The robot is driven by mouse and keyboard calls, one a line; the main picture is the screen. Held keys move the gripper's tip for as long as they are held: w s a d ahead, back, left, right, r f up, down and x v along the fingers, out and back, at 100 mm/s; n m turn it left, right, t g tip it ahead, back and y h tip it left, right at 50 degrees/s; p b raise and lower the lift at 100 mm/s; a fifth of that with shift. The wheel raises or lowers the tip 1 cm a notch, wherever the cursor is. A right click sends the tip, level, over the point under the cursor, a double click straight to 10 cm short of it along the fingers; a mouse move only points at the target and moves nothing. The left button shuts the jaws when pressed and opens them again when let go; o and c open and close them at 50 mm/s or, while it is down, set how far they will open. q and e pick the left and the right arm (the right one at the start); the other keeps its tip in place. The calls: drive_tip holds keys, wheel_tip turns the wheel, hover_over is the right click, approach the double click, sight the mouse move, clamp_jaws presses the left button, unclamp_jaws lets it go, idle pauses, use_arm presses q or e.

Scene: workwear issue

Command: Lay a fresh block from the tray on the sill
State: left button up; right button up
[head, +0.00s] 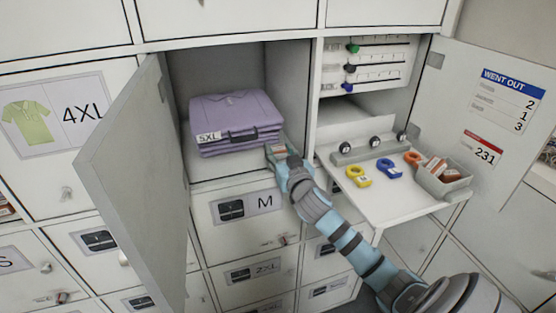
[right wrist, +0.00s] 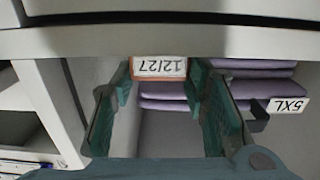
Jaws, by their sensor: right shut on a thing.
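My right gripper (head: 281,155) is at the front right of the open compartment with the purple shirts. It is shut on a small white block with an orange edge (right wrist: 160,67), which reads 12/27, upside down in the right wrist view. The fingers (right wrist: 160,90) are on either side of it. The sill (head: 215,174) is the compartment's pale front floor; whether the block touches it I cannot tell. The grey tray (head: 458,188) sits at the right of the fold-down shelf with several orange-and-white blocks (head: 437,168) in it. My left gripper is not in view.
Folded purple shirts (head: 235,115) with a 5XL tag (head: 208,137) fill the compartment's middle. Its grey door (head: 135,180) stands open at left. The fold-down shelf (head: 390,204) holds yellow (head: 358,176), blue (head: 388,168) and orange (head: 412,158) tape-like items.

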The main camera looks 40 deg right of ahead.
drive_tip(key=o, duration=0.9)
drive_tip(key=shift+o, duration=0.2)
drive_tip(key=shift+r, duration=0.1)
